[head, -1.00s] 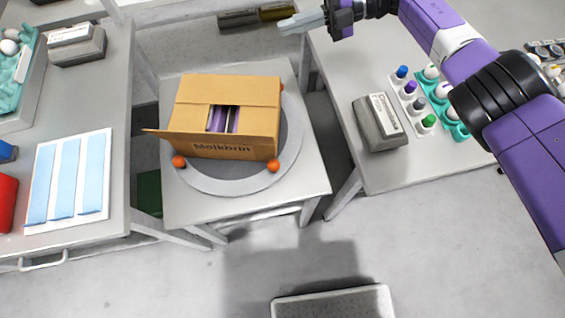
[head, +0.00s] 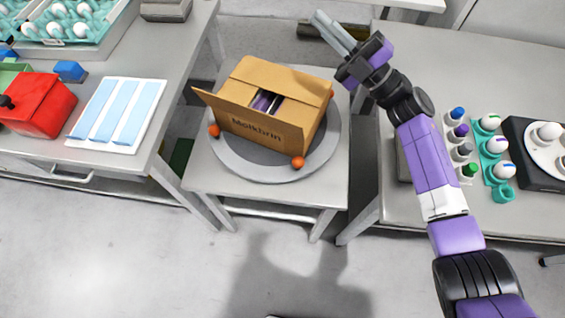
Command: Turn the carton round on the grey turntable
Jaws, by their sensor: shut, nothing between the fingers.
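The cardboard carton (head: 262,130) sits on the round grey turntable (head: 262,173), with the lettering "Molkbrin" on its front side. One flap sticks out at its left, and a gap in its top shows purple and white contents. Orange balls (head: 298,162) stand at the turntable's edge, one front right and one at the left (head: 214,130). My gripper (head: 329,24) is shut and empty, above and beyond the carton's back right corner, apart from it. My purple arm reaches up from the lower right.
The left table holds a red box (head: 38,106), a white sheet with blue strips (head: 118,112) and egg trays (head: 66,28). The right table holds coloured-cap bottles (head: 461,150) and egg cups (head: 494,147). A gap separates the turntable's stand from the right table.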

